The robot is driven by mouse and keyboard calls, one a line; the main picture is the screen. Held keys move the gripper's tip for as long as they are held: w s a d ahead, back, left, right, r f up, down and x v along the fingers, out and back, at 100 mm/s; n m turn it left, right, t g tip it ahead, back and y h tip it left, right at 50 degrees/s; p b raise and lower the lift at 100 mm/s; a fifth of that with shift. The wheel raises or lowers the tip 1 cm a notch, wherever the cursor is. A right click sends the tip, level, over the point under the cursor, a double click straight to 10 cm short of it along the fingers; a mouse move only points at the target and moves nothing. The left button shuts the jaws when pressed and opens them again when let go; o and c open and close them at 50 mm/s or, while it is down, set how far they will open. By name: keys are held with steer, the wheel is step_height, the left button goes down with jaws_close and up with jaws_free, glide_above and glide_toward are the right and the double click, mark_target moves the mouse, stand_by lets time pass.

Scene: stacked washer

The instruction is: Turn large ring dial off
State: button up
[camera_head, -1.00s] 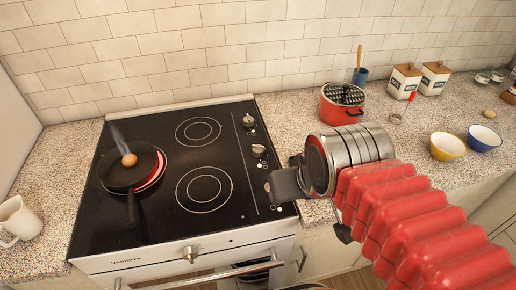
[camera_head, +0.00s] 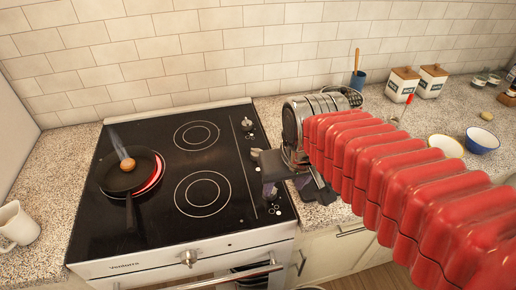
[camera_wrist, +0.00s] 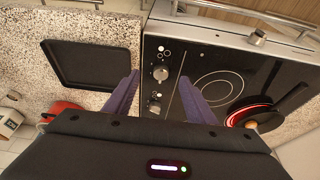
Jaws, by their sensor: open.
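The black cooktop (camera_head: 150,220) has a column of dials along its right side. The back dial (camera_head: 246,123) shows in the head view, and a middle dial (camera_head: 256,153) is partly visible beside my gripper (camera_head: 284,187). In the wrist view, two silver dials, one nearer the front edge (camera_wrist: 160,73) and one farther back (camera_wrist: 154,107), lie between the purple fingers of my gripper (camera_wrist: 159,79). My gripper is open and empty. I cannot tell whether it touches a dial. A large ring (camera_head: 156,174) glows red under the pan. Dial markings are too small to read.
A smoking pan (camera_head: 118,181) with a round brown item (camera_head: 127,164) sits on the glowing ring. A black tray (camera_wrist: 92,62) lies on the counter beside the cooktop. A mug (camera_head: 15,225) stands left; bowls (camera_head: 482,139) and canisters (camera_head: 402,83) stand right.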

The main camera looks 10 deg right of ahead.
steer(key=w+m+g, duration=0.2)
steer(key=w+m, duration=0.2)
steer(key=w, duration=0.7)
steer(key=m+g, duration=0.2)
steer(key=m, duration=0.8)
glide_above(257, 153)
steer(key=shift+w+d+r+m+g, duration=0.1)
steer(key=shift+w+r+m, duration=0.25)
steer(key=shift+m, duration=0.9)
steer(key=shift+w+d+r+m+g, duration=0.15)
steer(key=shift+r+m, duration=0.4)
steer(key=shift+m, duration=0.75)
steer(key=shift+w+d+r+m+g, duration=0.15)
steer(key=shift+r+m, duration=0.3)
steer(key=shift+m, duration=0.8)
steer(key=f, duration=1.3)
steer(key=shift+s+a+f, duration=0.2)
steer(key=shift+s+f, duration=0.15)
steer(key=shift+f, duration=0.05)
steer(key=shift+c, duration=0.6)
